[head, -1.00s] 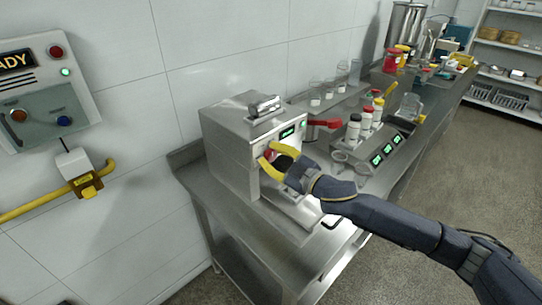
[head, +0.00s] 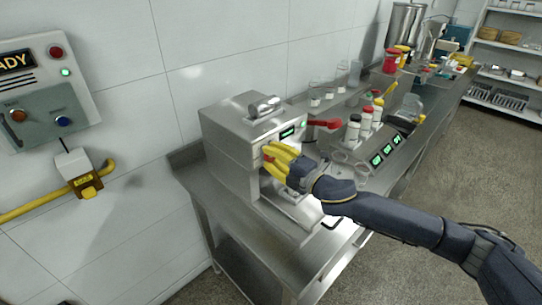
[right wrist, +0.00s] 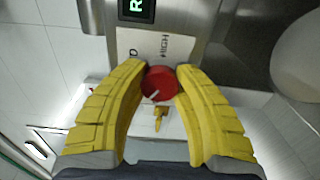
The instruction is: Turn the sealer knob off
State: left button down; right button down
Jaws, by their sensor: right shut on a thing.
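The sealer (head: 232,150) is a steel box at the left end of the steel counter, with a small green-lit display (head: 289,132) on its front. Its red knob (right wrist: 159,83) shows in the right wrist view, with a pale pointer mark towards the lower left and a label behind it. My right gripper (right wrist: 160,80) is shut on the red knob, one yellow finger at each side. In the head view the right gripper (head: 270,153) is at the sealer's front and mostly hides the knob. My left gripper is not in view.
A red handle (head: 323,123) sticks out just right of the display. White bottles (head: 353,130) and a scale-like unit with green displays (head: 387,150) stand farther along the counter. A wall panel (head: 45,92) and yellow pipe (head: 40,207) are at the left.

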jog(key=n, duration=0.5)
jog(key=shift+w+d, duration=0.1)
jog(key=shift+r+n, duration=0.1)
jog(key=shift+n, duration=0.3)
dwell(0.3)
jog(key=c, duration=0.9)
grip_release()
jog(key=v, duration=1.2)
jog(key=shift+w, duration=0.1)
